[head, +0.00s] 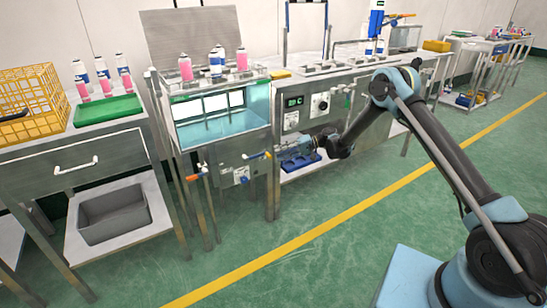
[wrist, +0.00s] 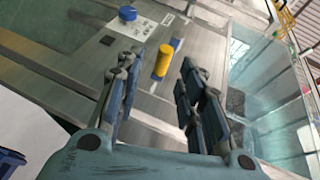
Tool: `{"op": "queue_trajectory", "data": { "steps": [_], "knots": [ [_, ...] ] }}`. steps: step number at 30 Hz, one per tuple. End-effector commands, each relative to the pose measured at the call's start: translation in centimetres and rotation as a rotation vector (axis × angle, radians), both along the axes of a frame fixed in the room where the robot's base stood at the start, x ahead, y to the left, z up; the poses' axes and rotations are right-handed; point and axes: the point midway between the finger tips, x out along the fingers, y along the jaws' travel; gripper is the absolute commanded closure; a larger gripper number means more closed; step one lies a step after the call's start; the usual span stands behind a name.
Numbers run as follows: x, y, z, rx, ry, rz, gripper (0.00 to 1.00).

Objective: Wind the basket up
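The water tank (head: 212,125) has a clear front with pale blue water inside. Pink and white cans (head: 215,62) stand in a wire rack at its top; I cannot tell for sure whether this rack is the basket. A small crank with a yellow grip (head: 257,155) sticks out from the steel front below the tank's right end. My gripper (head: 285,158) is just right of it. In the wrist view the yellow grip (wrist: 162,60) shows between and beyond the two fingers of my gripper (wrist: 158,88), which are open and apart, with nothing held.
A blue knob (wrist: 128,13) sits on the steel panel near the grip. An orange-handled valve (head: 193,177) is on the tank's left front. A control panel (head: 305,108) is right of the tank. A blue tray (head: 300,164) lies on the low shelf. The green floor ahead is clear.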

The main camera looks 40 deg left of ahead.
Motion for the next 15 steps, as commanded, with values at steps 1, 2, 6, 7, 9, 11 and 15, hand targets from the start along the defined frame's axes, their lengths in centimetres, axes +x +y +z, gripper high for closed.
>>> {"op": "queue_trajectory", "data": {
  "steps": [1,2,6,7,9,11,15],
  "knots": [
    [0.8,-0.8,0.3,0.000,0.000,-0.002,0.65],
    [1.1,-1.1,0.4,0.000,0.000,-0.001,0.65],
    [2.6,-2.6,0.9,0.000,0.000,0.000,0.65],
    [2.8,-2.9,0.9,0.001,-0.001,0.000,0.65],
    [3.2,-3.3,1.1,0.000,-0.001,0.001,0.65],
    [3.5,-3.6,1.2,0.000,-0.001,0.001,0.65],
    [3.8,-4.0,1.3,0.000,-0.001,0.001,0.65]
  ]
}}
